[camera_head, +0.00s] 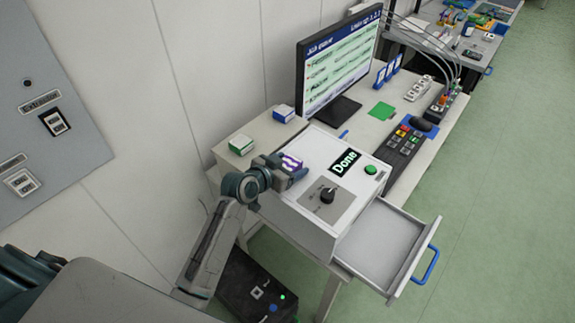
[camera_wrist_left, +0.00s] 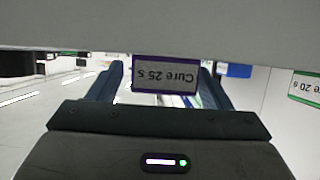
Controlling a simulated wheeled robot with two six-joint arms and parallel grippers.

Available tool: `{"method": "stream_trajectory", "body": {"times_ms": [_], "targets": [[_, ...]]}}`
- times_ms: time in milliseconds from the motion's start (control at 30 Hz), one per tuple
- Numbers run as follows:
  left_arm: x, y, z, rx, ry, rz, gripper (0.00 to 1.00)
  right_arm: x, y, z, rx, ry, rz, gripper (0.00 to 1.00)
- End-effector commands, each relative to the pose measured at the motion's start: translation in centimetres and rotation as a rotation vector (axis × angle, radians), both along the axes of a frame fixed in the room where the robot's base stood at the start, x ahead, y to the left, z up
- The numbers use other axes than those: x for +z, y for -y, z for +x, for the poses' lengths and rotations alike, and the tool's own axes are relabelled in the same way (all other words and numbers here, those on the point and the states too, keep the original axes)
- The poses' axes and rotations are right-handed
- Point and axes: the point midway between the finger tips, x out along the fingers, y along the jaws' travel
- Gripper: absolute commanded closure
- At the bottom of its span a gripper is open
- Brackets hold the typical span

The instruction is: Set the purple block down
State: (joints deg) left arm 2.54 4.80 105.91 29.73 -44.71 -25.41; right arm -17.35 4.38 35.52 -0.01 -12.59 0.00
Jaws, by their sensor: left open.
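The purple block (camera_head: 291,161) with a white top label is at the left end of the white machine's top (camera_head: 316,150). My left gripper (camera_head: 286,169) is open around it, a finger on either side. In the left wrist view the block (camera_wrist_left: 165,76) shows upside down with the label "Cure 25 s", between the two blue fingers of the gripper (camera_wrist_left: 160,88). Its edge meets the pale grey surface across the top of that picture. Part of the block is hidden by the gripper in the head view. My right gripper is not in view.
A green-edged block (camera_head: 241,144) and a blue block (camera_head: 284,113) stand on the shelf behind. The machine has a "Done" display (camera_head: 345,162), a dark knob (camera_head: 327,195) and a green button (camera_head: 371,169). Its drawer (camera_head: 384,247) is open and looks empty. A monitor (camera_head: 338,62) stands beyond.

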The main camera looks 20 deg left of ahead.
Motion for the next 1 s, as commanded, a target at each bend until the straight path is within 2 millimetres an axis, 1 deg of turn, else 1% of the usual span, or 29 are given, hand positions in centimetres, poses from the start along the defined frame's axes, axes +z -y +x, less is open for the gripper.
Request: {"method": "stream_trajectory", "body": {"times_ms": [133,233,500,600,800,1000], "targets": [[0.1,-0.3,-0.7,0.001,0.000,0.002,0.28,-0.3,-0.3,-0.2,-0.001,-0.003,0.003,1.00],[0.6,-0.8,-1.9,0.000,0.002,0.003,0.28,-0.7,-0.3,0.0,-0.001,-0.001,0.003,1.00],[2.8,-2.6,-7.0,-0.002,0.001,0.007,0.28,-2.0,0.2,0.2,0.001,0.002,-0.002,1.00],[3.5,-3.2,-8.5,-0.002,0.001,0.007,0.28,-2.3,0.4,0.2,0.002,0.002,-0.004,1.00],[4.4,-3.7,-10.1,-0.001,0.001,0.003,0.28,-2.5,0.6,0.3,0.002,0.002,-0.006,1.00],[4.6,-3.8,-10.4,-0.001,0.000,0.000,0.28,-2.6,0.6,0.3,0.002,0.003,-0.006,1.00]]}}
